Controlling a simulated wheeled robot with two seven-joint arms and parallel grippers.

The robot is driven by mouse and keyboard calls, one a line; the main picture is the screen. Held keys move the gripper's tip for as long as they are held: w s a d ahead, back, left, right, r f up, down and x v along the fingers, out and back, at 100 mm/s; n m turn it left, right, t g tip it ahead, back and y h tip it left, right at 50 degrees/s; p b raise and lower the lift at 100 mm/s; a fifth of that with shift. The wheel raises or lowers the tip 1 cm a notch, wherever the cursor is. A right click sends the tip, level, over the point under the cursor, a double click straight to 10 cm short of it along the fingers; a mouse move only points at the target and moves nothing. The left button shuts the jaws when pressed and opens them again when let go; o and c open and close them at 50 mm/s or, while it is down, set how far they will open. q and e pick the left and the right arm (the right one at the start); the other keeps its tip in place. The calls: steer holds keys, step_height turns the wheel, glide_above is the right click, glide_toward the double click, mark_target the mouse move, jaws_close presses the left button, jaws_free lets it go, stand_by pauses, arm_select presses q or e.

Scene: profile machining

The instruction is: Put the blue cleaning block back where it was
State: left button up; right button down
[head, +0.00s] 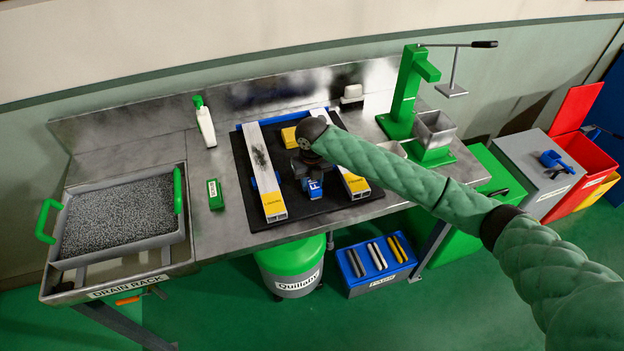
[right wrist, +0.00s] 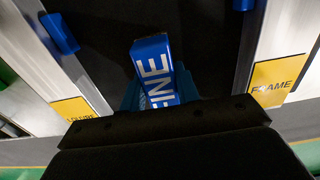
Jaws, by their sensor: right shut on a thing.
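The blue cleaning block (head: 315,188), lettered FINE, is in my right gripper (head: 311,176), which is shut on it. In the right wrist view the blue block (right wrist: 154,70) points away from the jaws, over the black mat. My right gripper is above the black mat (head: 290,205), between two pale profiles, the left one (head: 262,160) and the right one (head: 352,178), both with yellow labelled ends. Whether the block touches the mat I cannot tell. My left gripper is not in view.
A green block (head: 215,194) lies left of the mat, near a spray bottle (head: 205,122). A drain tray (head: 120,218) fills the left end. A green press (head: 405,90) stands at the right. The bench is clear between tray and mat, apart from the green block and bottle.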

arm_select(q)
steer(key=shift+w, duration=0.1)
arm_select(e)
steer(key=shift+f, duration=0.2)
steer(key=c, duration=1)
jaws_free()
steer(key=shift+c, duration=0.2)
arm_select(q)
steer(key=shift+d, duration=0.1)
arm_select(e)
steer(key=shift+r, duration=0.1)
steer(key=shift+r, duration=0.15)
steer(key=shift+r+b, duration=0.2)
steer(key=shift+b, duration=0.15)
step_height(320, 180, up, 5)
steer(key=b, duration=0.3)
steer(key=shift+r, duration=0.15)
step_height(320, 180, up, 5)
steer(key=shift+f+b, duration=0.1)
steer(key=shift+b, duration=0.75)
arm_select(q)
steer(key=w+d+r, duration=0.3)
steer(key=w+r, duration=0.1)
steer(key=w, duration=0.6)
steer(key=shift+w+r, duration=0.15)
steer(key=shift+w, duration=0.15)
arm_select(e)
steer(key=shift+r, duration=0.7)
